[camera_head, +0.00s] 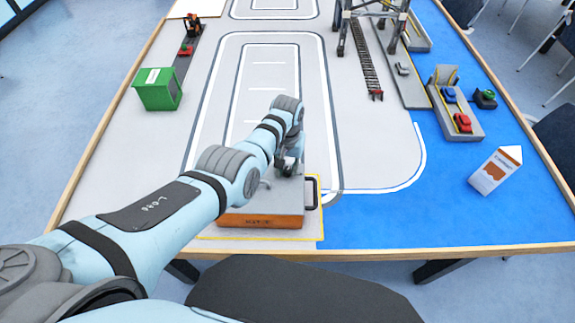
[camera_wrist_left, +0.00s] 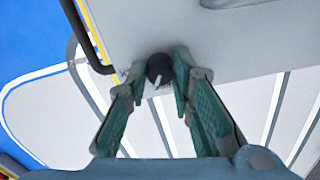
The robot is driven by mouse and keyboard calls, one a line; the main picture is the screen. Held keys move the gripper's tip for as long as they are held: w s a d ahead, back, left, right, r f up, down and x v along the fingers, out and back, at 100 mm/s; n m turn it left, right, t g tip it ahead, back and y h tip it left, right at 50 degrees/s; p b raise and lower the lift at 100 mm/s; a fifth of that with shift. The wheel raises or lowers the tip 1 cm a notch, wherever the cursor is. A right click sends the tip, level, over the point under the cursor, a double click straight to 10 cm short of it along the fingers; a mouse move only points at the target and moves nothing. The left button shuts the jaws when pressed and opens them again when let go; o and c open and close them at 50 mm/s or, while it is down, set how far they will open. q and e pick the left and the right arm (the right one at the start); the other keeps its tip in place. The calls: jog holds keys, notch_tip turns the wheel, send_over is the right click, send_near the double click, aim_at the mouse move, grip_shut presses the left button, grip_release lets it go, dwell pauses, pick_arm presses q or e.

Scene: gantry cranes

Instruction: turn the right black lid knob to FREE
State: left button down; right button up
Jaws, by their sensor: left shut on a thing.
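The box is orange (camera_head: 262,221) with a grey lid (camera_head: 245,207), at the near edge of the table. In the left wrist view the black lid knob (camera_wrist_left: 158,67) with a white pointer mark stands on the grey lid (camera_wrist_left: 135,22). My left gripper (camera_head: 287,168) is over the right part of the lid in the head view. In the wrist view its two green fingers (camera_wrist_left: 158,82) are shut on the knob, one on each side. In the head view the gripper hides the knob. No FREE lettering is readable. My right gripper is not in view.
A black side handle (camera_head: 312,192) sits at the box's right end. A white-and-orange carton (camera_head: 495,170) stands on the blue area to the right. A green container (camera_head: 158,89) is at the left. Car platforms (camera_head: 455,123) and a crane (camera_head: 372,22) stand farther back.

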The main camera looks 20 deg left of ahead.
aim_at(287, 169)
pick_arm(q)
jog(key=n, duration=0.6)
jog(key=shift+a, duration=0.1)
jog(key=shift+n, duration=0.3)
dwell(0.3)
jog(key=c, duration=1.6)
grip_release()
jog(key=shift+o, duration=1)
jog(key=shift+w+a+f, duration=0.1)
jog(key=shift+w+f, duration=0.05)
jog(key=shift+r, duration=0.25)
notch_tip(287, 169, up, 12)
jog(key=shift+f, duration=0.2)
